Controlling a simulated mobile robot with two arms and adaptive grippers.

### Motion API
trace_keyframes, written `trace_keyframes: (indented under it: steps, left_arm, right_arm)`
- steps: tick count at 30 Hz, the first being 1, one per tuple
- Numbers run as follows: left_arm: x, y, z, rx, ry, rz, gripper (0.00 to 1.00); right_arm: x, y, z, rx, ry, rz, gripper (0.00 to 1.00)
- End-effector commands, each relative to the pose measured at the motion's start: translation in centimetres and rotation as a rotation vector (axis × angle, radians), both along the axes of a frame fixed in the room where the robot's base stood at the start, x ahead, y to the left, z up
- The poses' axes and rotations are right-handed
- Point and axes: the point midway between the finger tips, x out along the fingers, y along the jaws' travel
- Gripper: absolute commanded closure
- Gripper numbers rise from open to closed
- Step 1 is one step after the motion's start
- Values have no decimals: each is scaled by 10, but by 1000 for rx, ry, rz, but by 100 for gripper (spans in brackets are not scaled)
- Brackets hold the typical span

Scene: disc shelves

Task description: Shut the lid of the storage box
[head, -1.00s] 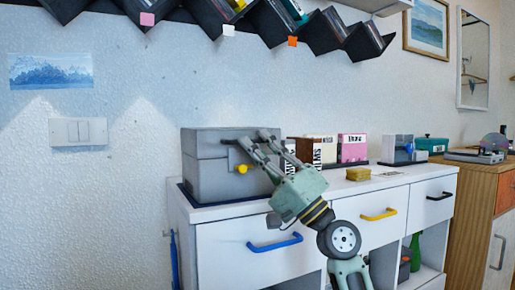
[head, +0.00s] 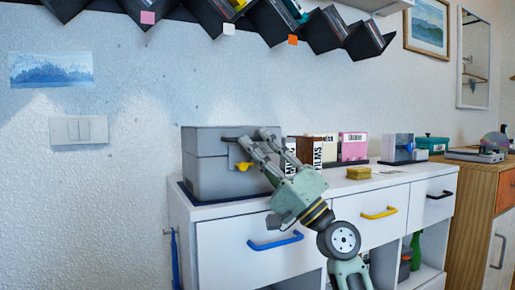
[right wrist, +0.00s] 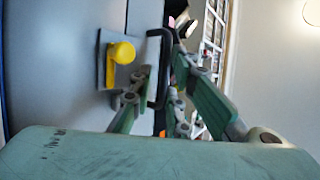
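The storage box (head: 208,174) is a grey box at the left end of the white cabinet. Its lid (head: 202,142) looks down on the body in the head view, though any small gap is hard to tell. A yellow knob (head: 243,167) sits on a small plate on its front; it also shows in the right wrist view (right wrist: 122,53). My right gripper (head: 255,142) is at the box's front, right of the knob, fingers apart. In the right wrist view a dark handle (right wrist: 168,68) lies between the fingers; contact is unclear. My left gripper is not in view.
Several upright cases (head: 353,147) and a yellow block (head: 358,173) stand on the cabinet right of the box. A drawer with a blue handle (head: 275,242) is below. Dark zigzag shelves (head: 270,22) hang on the wall above.

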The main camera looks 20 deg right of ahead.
Motion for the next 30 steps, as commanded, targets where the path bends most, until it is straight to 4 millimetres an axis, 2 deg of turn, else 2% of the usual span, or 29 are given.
trace_keyframes:
  steps: [4,8,21,30]
  left_arm:
    - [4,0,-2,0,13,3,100]
    - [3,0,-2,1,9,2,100]
    - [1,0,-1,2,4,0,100]
    - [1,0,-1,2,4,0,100]
  right_arm:
    - [-1,-1,0,2,-1,-1,85]
    - [-7,-6,-9,2,1,-1,85]
    - [-59,-42,-70,2,2,0,85]
    - [-71,-50,-83,0,-1,0,85]
